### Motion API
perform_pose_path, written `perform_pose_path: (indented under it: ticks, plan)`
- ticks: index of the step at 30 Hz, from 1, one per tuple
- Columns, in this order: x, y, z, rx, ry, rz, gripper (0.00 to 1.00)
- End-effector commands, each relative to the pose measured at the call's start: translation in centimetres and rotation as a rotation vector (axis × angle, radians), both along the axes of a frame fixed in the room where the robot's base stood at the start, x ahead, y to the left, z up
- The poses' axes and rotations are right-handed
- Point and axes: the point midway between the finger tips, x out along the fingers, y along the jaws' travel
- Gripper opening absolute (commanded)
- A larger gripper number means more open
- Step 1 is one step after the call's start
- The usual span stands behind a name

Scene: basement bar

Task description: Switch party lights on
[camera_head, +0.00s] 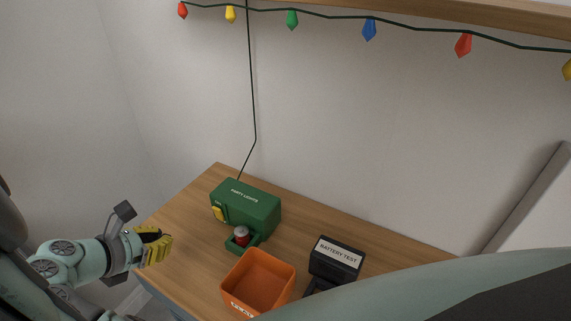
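The green party lights box (250,207) stands on the wooden counter, with white "PARTY LIGHTS" lettering on top. A yellow switch-like part (217,212) is on its left front; its on or off position is too small to tell. A green open holder (242,249) juts from the box's front, with a red and grey battery-like cylinder (241,236) in it. The string of lights (369,29) hangs along the top, with coloured bulbs that show no clear glow. My gripper (161,245), with yellow fingertips, is left of the box, apart from it. Its finger gap is unclear.
A green wire (252,90) runs up the wall from the box. The counter (188,231) is bare left of the box.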

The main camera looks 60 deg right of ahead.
Motion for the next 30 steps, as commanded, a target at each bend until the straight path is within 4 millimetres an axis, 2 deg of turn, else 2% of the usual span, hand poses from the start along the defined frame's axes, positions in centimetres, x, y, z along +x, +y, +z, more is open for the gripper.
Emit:
perform_pose_path:
  ticks: [12, 17, 30]
  plan:
    - [-0.5, -0.1, 0.1, -0.003, 0.020, -0.015, 0.00]
    - [-0.4, -0.6, -0.5, -0.003, 0.018, -0.016, 0.00]
    - [-0.3, -5.2, -3.5, -0.003, 0.024, -0.023, 0.00]
